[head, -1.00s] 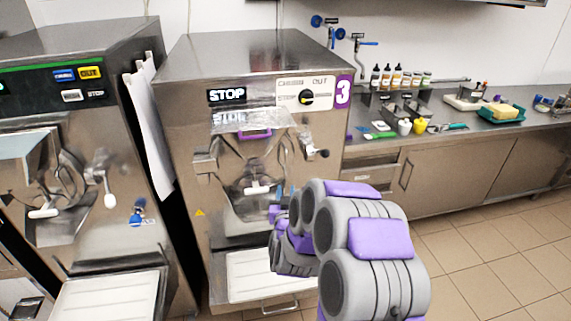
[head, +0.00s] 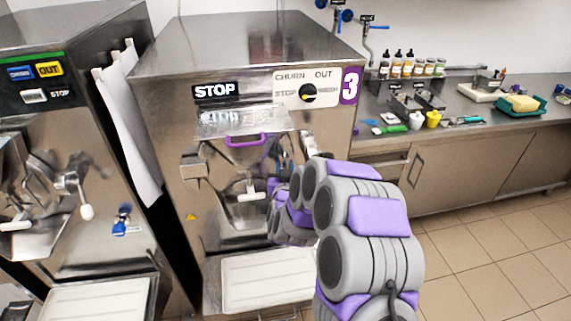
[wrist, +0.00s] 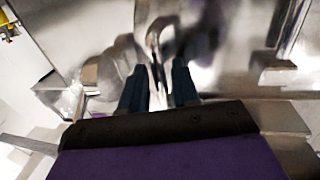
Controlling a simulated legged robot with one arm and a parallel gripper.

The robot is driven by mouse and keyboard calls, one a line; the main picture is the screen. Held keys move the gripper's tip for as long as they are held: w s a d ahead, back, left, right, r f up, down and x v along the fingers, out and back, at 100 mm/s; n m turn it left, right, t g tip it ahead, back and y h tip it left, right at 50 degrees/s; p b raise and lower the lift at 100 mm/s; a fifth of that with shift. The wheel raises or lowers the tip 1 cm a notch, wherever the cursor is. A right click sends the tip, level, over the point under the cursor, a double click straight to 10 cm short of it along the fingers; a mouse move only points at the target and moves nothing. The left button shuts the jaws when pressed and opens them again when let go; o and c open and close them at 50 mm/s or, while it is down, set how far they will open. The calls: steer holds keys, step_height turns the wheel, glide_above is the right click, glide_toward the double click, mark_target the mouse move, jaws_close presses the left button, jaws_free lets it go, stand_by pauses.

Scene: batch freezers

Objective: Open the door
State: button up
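The batch freezer marked 3 (head: 235,80) stands in front of me in the head view. Its metal front door (head: 225,170) appears closed, with a purple handle (head: 246,140) above and a white-ended lever (head: 249,197) lower down. My gripper (head: 273,186) is close to the right part of this door, mostly hidden behind my own arm. In the wrist view my gripper (wrist: 158,76) shows two dark blue fingers apart, facing blurred shiny metal. A pale metal part shows between the fingers; I cannot tell whether they touch it. Nothing is clearly held.
A second freezer (head: 60,150) stands close on the left, with white towels (head: 130,120) hanging in the gap. A white tray (head: 265,278) sits below the door. A counter (head: 470,120) with bottles and tools runs along the right. The tiled floor (head: 480,240) at right is clear.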

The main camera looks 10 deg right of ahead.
steer(key=shift+a, duration=0.15)
jaws_close()
steer(key=shift+s, duration=0.15)
stand_by(0.4)
